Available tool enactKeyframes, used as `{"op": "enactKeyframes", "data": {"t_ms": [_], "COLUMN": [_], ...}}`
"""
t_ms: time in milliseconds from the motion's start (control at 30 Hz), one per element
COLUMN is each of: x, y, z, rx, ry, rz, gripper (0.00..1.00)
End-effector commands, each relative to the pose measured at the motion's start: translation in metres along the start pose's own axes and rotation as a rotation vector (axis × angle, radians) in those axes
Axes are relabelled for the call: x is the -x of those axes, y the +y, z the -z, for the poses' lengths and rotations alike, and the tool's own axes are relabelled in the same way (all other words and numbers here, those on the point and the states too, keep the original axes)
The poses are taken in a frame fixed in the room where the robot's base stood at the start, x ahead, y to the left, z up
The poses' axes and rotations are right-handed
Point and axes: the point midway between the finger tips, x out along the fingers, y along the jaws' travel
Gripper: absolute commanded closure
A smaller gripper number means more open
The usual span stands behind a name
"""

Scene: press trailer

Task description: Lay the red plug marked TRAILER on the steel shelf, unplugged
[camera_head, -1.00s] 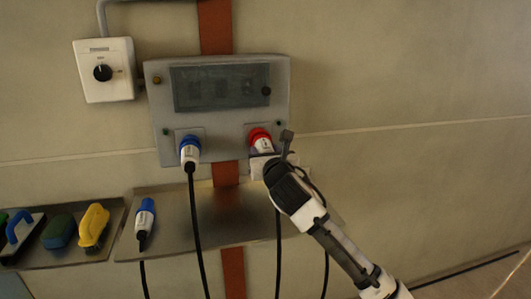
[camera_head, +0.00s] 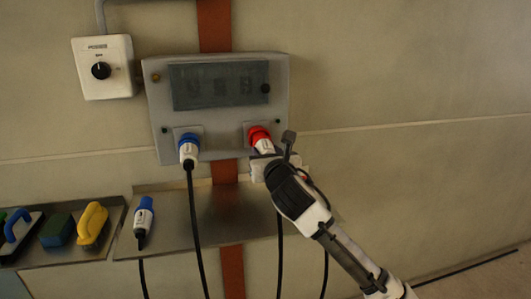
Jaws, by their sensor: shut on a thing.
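The red plug (camera_head: 264,146) sits at the red socket on the right underside of the grey socket box (camera_head: 218,127). Its red collar meets the box; I cannot read its marking. My gripper (camera_head: 276,164) is at the plug's white lower body and shut on it; the arm hides part of the plug and the jaws. A black cable hangs down below the gripper. The steel shelf (camera_head: 215,222) is on the wall below the box, with bare metal between the cables.
A blue plug (camera_head: 189,150) is in the left socket, its cable crossing the shelf. Another blue plug (camera_head: 143,216) lies at the shelf's left end. A tray (camera_head: 60,258) with brushes and a sponge (camera_head: 58,230) adjoins left. A white switch box (camera_head: 102,67) is above.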

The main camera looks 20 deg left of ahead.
Motion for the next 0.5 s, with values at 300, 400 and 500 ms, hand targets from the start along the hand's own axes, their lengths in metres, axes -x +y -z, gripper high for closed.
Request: {"op": "enactKeyframes", "data": {"t_ms": [300,400,500], "x": [0.013,0.017,0.021], "y": [0.000,0.000,0.000], "z": [0.000,0.000,0.000], "rx": [0.001,0.001,0.002], "ry": [-0.002,-0.002,-0.002], "rz": [0.000,0.000,0.000], "gripper": [0.87,0.87,0.87]}}
